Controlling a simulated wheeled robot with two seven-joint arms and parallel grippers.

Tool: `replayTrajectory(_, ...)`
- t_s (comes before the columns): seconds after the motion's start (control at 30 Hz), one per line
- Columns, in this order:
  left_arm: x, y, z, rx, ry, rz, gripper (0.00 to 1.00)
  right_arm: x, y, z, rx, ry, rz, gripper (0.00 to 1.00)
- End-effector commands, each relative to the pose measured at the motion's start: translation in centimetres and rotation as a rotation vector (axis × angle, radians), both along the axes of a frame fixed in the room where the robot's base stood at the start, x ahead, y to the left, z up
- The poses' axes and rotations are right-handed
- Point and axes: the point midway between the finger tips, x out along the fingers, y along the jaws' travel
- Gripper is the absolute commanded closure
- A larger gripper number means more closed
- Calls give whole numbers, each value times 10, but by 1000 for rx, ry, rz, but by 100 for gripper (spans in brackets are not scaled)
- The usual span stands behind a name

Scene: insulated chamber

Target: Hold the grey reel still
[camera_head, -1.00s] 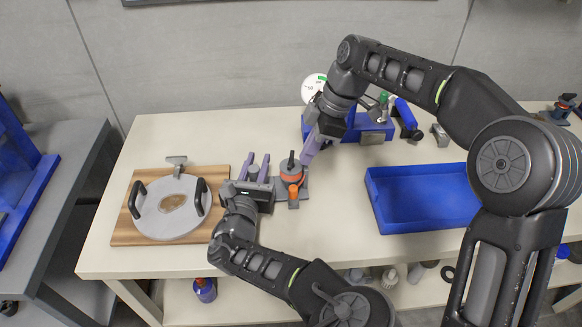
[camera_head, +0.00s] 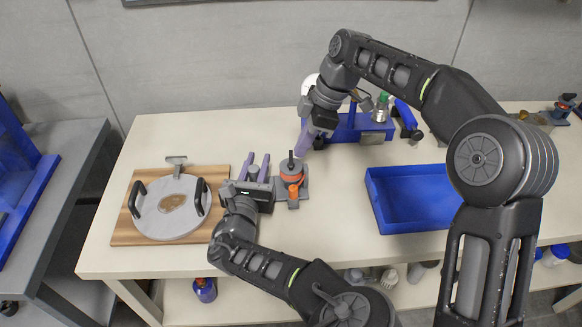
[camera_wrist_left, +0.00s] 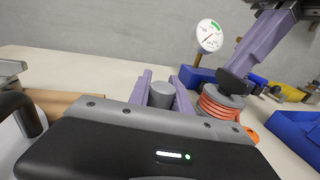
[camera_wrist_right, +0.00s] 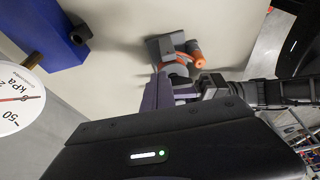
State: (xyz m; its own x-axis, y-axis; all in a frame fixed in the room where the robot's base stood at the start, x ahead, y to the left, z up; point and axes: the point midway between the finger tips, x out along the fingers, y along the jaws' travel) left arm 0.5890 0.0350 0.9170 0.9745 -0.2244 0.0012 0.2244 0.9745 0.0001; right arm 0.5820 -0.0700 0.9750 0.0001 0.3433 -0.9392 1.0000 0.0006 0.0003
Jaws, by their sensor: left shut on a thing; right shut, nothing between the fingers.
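The grey reel (camera_head: 253,171) is a short grey cylinder standing upright beside the orange-wound drum. My left gripper (camera_head: 258,160) has its purple fingers on either side of it and is shut on it. In the left wrist view the reel (camera_wrist_left: 161,95) shows between the two fingers. The orange-wound drum (camera_head: 291,179) has a black handle on top and sits on a grey base (camera_head: 304,188). My right gripper (camera_head: 302,147) is shut and empty, behind and slightly right of the drum, apart from it. In the right wrist view its fingers (camera_wrist_right: 158,92) partly hide the drum.
A blue tray (camera_head: 400,213) stands empty at the right. A blue stand (camera_head: 345,134) and a round gauge (camera_wrist_left: 209,36) are at the back, close to my right gripper. A round grey plate with black handles (camera_head: 172,225) lies on a wooden board (camera_head: 130,238) at the left.

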Motion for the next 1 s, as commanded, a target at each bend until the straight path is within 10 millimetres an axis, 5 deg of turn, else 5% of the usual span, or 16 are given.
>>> replayTrajectory(0.77, -1, 0, -5, 4, 9, 1, 100, -4, -5, 0, 0, 0, 0, 100)
replayTrajectory(0.8, -1, 0, -4, 3, 8, 0, 74, -4, -5, 0, 0, 0, 0, 100)
replayTrajectory(1.0, 0, 0, -2, 2, 4, 0, 58, -4, -5, 0, 0, 0, 0, 100)
